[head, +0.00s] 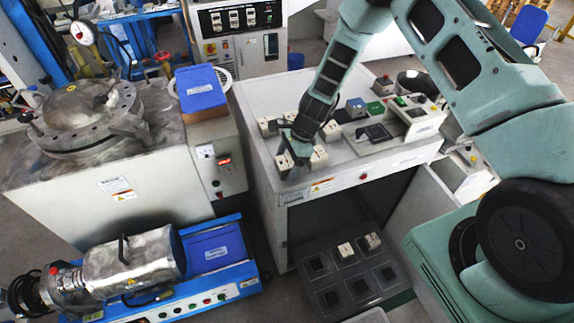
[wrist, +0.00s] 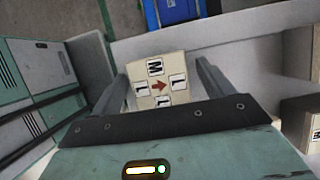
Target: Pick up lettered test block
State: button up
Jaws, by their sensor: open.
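A cream test block (wrist: 158,70) with black letters M and L and a red arrow on its faces sits between my fingers in the wrist view. My gripper (wrist: 162,78) is open, with one finger on each side of the block; whether either finger touches it cannot be told. In the head view my gripper (head: 296,157) points down at the front left of the white bench top (head: 262,92). A block (head: 284,162) shows at its left side, partly covered by the fingers. Another block (head: 319,157) stands close on its right.
More cream blocks stand behind my gripper, including one at its back right (head: 331,131). A dark socketed tray (head: 322,290) below the bench front carries two blocks (head: 345,250). Blue-based equipment (head: 215,245) stands at lower left.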

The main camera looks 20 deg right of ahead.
jog(key=c, duration=1.3)
jog(key=shift+r, duration=0.15)
